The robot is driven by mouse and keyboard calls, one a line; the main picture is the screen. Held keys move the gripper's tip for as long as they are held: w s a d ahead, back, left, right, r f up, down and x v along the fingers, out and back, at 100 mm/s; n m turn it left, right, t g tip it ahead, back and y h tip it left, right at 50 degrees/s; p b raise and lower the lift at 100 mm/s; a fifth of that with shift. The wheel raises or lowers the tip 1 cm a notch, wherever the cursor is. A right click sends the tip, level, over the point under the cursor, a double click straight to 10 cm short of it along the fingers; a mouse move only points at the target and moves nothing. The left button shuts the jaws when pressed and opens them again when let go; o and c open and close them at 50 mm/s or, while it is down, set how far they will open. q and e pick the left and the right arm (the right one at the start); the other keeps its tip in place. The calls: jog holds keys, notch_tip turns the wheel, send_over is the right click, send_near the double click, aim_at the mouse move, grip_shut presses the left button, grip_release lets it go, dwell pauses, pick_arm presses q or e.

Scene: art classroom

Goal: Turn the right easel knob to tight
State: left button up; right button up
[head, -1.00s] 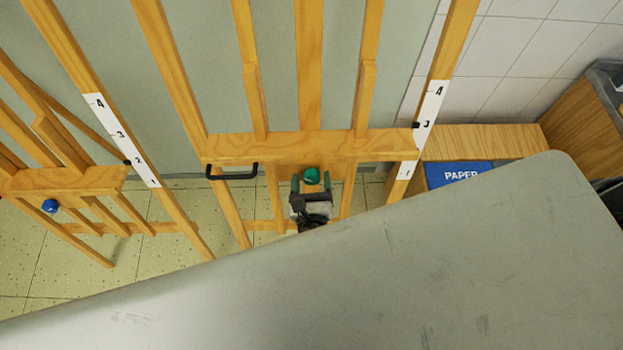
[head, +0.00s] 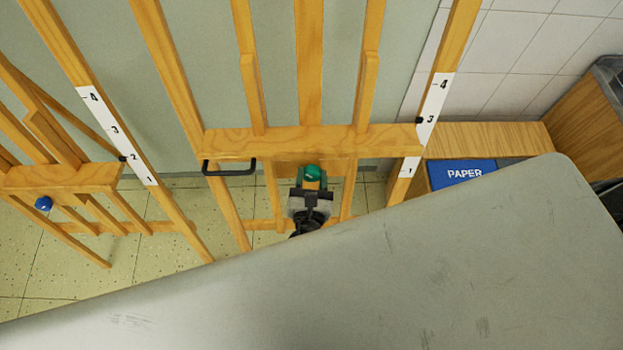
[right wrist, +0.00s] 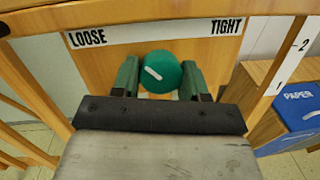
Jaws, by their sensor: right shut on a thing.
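The green knob (head: 312,173) of the right easel (head: 230,142) sits below its wooden crossbar. It also shows in the right wrist view (right wrist: 163,70), under a white strip (right wrist: 150,37) reading LOOSE at left and TIGHT at right. The knob's white mark lies left of its centre and slants up-left, toward the LOOSE side. My right gripper (right wrist: 160,76) is shut on the knob, with a green finger on either side of it. In the head view my right gripper (head: 312,181) reaches the knob from below. My left gripper is not in view.
A black handle (head: 230,169) sticks out from the crossbar's left end. A left easel (head: 60,178) has a blue knob (head: 43,203). A large grey surface (head: 400,270) fills the front. A blue PAPER bin (head: 462,174) stands at the right by a wooden cabinet (head: 490,138).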

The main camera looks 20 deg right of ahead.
jog(key=m+b, duration=0.1)
jog(key=m, duration=0.1)
jog(key=m+b, duration=0.2)
jog(key=m, duration=0.1)
jog(key=shift+f+g+h, duration=0.1)
jog(key=shift+g+h, duration=0.2)
jog(key=shift+g, duration=0.1)
jog(key=m+g+b, duration=0.1)
jog(key=m+b, duration=0.1)
jog(key=m, duration=0.4)
jog(key=shift+b, duration=0.4)
jog(key=m+g+b, duration=0.1)
jog(key=m+b, duration=0.1)
jog(key=m, duration=0.3)
jog(key=shift+r+m+y+b, duration=0.2)
jog(key=shift+m+b, duration=0.35)
jog(key=shift+m, duration=0.6)
jog(key=shift+r+m+y+b, duration=0.1)
jog(key=shift+m+y+b, duration=0.35)
jog(key=shift+m, duration=0.7)
jog(key=o, duration=0.9)
